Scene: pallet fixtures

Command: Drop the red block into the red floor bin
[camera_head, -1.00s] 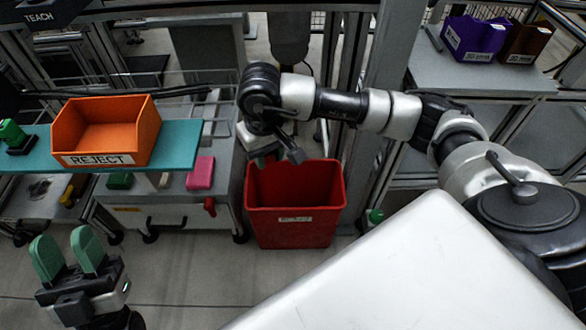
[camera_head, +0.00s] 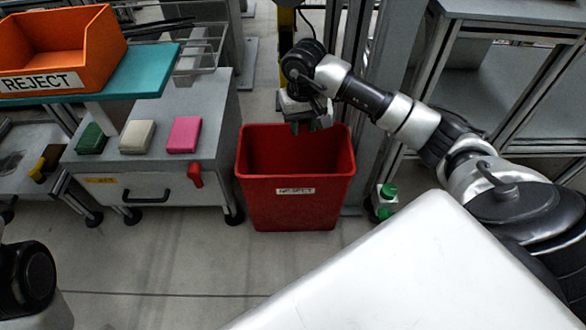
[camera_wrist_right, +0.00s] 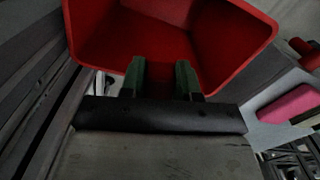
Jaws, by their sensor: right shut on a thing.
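The red floor bin (camera_head: 292,205) stands upright on the floor, labelled on its front. My right gripper (camera_head: 312,124) points down over the back part of the bin's opening. In the right wrist view my right gripper (camera_wrist_right: 161,75) shows two green fingers with a gap between them, and the bin (camera_wrist_right: 235,50) opens beyond them. The gripper is shut on the red block, whose outline I cannot separate from the red bin behind it. My left gripper is out of view.
A grey bench (camera_head: 215,115) left of the bin carries green, cream and pink blocks (camera_head: 184,134). An orange REJECT bin (camera_head: 75,55) sits on a teal shelf (camera_head: 150,85). A grey post (camera_head: 388,90) stands behind the bin. Floor in front is clear.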

